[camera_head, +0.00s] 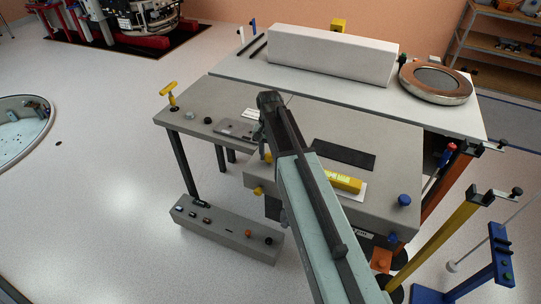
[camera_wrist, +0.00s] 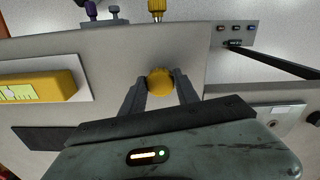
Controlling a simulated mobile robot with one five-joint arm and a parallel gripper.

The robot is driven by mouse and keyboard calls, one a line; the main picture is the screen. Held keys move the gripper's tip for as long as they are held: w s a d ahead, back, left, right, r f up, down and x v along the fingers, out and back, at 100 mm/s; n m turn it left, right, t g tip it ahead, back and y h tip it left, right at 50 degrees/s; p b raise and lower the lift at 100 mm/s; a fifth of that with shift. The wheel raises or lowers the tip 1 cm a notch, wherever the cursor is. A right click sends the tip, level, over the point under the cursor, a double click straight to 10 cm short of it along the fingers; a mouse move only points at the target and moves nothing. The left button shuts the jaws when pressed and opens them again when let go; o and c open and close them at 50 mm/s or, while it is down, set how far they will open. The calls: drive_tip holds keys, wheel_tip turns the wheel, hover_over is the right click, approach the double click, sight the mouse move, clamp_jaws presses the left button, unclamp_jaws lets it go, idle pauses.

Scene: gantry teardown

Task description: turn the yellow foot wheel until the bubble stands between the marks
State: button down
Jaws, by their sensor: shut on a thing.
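The yellow foot wheel (camera_wrist: 160,82) is a round ribbed knob on the grey plate, seen from above in the wrist view. My gripper (camera_wrist: 160,88) is shut on it, one dark finger on each side. In the head view only a bit of a yellow knob (camera_head: 268,156) shows beside my arm. The yellow level (camera_wrist: 38,90) lies on a white pad at the left of the wrist view, with a pale green vial. It also shows in the head view (camera_head: 342,183), right of my arm. The bubble's place between the marks is too small to tell.
A second yellow knob (camera_wrist: 157,8) sits at the plate's edge. A dark strip (camera_head: 344,154) lies behind the level, and a blue knob (camera_head: 404,200) stands at the right corner. A long white block (camera_head: 330,55) and a round metal ring (camera_head: 436,82) occupy the table behind.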

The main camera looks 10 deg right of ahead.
sight(270, 156)
drive_tip(key=shift+w+m, duration=0.15)
drive_tip(key=shift+m, duration=1.15)
drive_tip(key=shift+d, duration=0.1)
drive_tip(key=c, duration=0.9)
unclamp_jaws()
drive_tip(key=shift+r, duration=0.2)
wheel_tip(270, 156, up, 8)
drive_tip(key=p, duration=0.8)
drive_tip(key=shift+f, duration=0.2)
